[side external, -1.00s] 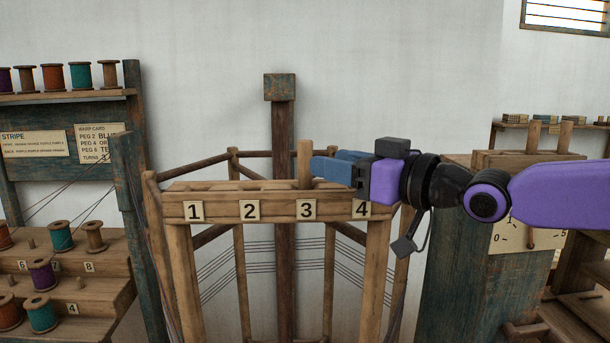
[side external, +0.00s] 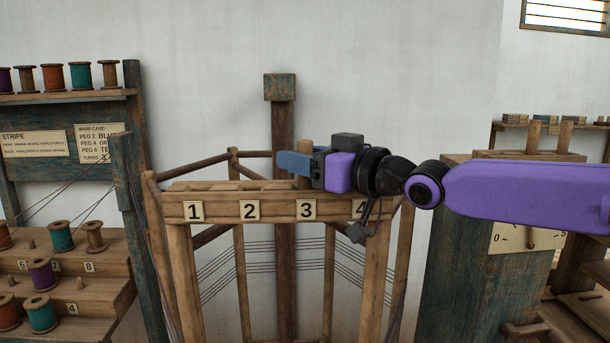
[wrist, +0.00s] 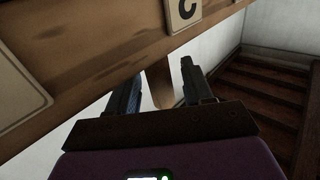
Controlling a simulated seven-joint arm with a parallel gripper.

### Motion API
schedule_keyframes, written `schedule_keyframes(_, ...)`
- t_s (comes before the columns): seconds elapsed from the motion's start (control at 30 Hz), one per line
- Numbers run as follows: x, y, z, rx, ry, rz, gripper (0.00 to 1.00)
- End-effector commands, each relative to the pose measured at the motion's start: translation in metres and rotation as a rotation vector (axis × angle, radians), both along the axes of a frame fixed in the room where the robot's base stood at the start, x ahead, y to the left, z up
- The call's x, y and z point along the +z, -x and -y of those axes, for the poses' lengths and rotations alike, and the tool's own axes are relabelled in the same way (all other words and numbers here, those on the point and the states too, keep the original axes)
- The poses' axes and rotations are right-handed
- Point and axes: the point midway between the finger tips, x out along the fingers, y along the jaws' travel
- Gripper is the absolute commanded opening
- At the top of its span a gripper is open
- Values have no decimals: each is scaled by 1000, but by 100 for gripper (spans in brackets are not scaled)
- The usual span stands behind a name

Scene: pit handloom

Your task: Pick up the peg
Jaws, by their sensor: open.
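The peg (side external: 304,146) is a plain wooden rod standing upright in the top of the wooden rack (side external: 228,194), behind the number 3 plate (side external: 306,210). My gripper (side external: 292,163) is level, comes in from the right, and crosses the peg. Its blue finger hides the peg's middle; only the top and a bit near the base show. In the wrist view the peg (wrist: 159,88) shows between the two dark fingers of my open gripper (wrist: 160,72), with light gaps beside it. I cannot tell whether either finger touches it.
Number plates 1 (side external: 193,212) and 2 (side external: 250,210) are on the rack's front; my wrist partly covers plate 4. A dark post (side external: 283,110) rises behind. Spools (side external: 61,237) stand on steps at left. A blue-green cabinet (side external: 460,255) stands at right.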

Motion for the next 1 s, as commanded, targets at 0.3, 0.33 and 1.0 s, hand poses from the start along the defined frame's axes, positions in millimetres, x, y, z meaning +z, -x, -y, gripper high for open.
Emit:
schedule_keyframes(0.3, 0, 0, 0, 0, 0, 0, 18)
schedule_keyframes(0.33, 0, 0, 0, 0, 0, 0, 8)
schedule_keyframes(1.0, 20, 0, 0, 1, -3, 1, 0)
